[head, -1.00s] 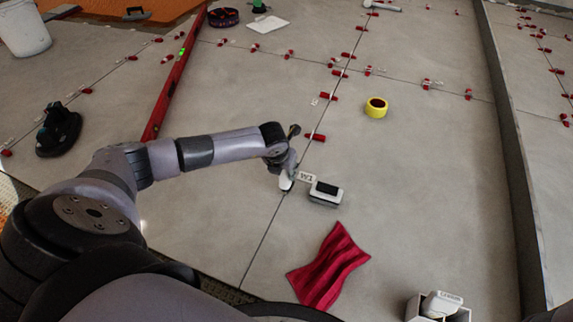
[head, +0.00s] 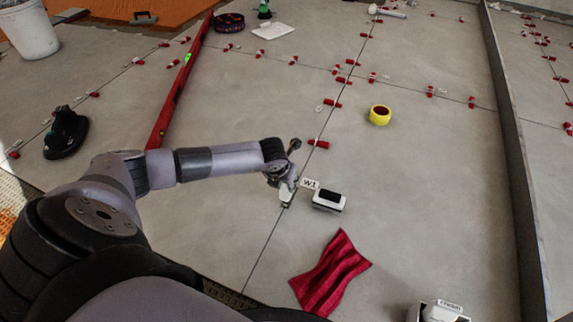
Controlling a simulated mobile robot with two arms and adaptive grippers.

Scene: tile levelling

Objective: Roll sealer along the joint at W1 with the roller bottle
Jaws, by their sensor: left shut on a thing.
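My left gripper (head: 284,182) is shut on the white roller bottle (head: 287,196), which is partly hidden by the fingers. The bottle points down at the dark joint line between the grey tiles. Its lower end is at or just above the joint; I cannot tell if it touches. The small white W1 tag (head: 310,184) stands just right of the bottle. The joint (head: 263,248) runs from there toward the front and back. My right gripper is not in view.
A white and black block (head: 328,201) sits right of the joint. A red cloth (head: 330,273) lies in front. A white holder (head: 437,314) is at the lower right, yellow tape (head: 380,115) farther back. Red levelling wedges (head: 319,143) line the far joint.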

